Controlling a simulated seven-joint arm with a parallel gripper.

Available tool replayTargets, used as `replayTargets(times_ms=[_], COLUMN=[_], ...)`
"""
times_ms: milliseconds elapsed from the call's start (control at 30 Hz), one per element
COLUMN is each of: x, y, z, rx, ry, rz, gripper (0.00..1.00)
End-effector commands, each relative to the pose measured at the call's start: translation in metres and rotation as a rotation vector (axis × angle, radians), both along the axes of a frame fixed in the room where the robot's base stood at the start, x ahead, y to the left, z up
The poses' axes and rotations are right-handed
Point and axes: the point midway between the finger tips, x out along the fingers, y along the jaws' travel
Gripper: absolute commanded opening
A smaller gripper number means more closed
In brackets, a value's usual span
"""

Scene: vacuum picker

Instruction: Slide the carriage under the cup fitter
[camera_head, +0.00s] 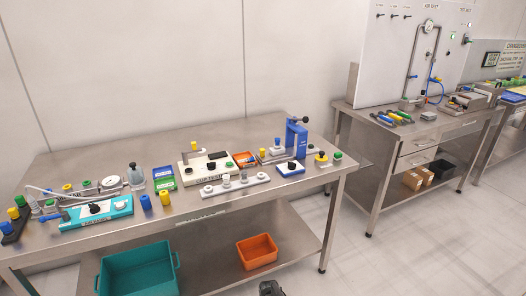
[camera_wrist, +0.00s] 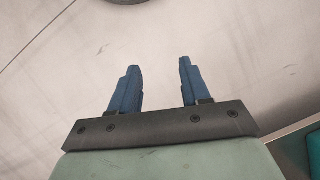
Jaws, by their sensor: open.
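A blue upright press with a black knob, which looks like the cup fitter (camera_head: 296,137), stands at the right end of the near bench. A low rail (camera_head: 273,157) runs left from its foot. A small grey block with a yellow top (camera_head: 277,147), possibly the carriage, sits on this rail, left of the press. Details are too small to be sure. My gripper (camera_wrist: 156,63) is open and empty in the wrist view, its two blue fingers apart over bare pale floor. It is away from the bench parts.
A blue-and-white block with a black knob (camera_head: 291,167) sits in front of the press. A grey strip with several pegs (camera_head: 235,186) lies left of it. Teal (camera_head: 140,272) and orange (camera_head: 257,251) bins stand on the lower shelf. The bench's back is clear.

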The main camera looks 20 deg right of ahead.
Motion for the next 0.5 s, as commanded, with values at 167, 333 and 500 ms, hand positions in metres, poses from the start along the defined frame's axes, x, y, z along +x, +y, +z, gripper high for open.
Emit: replayTargets(times_ms=[167,333,500], x=[0.075,0.133,0.183], y=[-0.057,-0.119,-0.189], z=[0.019,0.048,0.086], rx=[-0.021,-0.041,-0.065], ry=[-0.079,-0.152,-0.223], rz=[-0.127,-0.245,-0.360], gripper=[0.47,0.47,0.47])
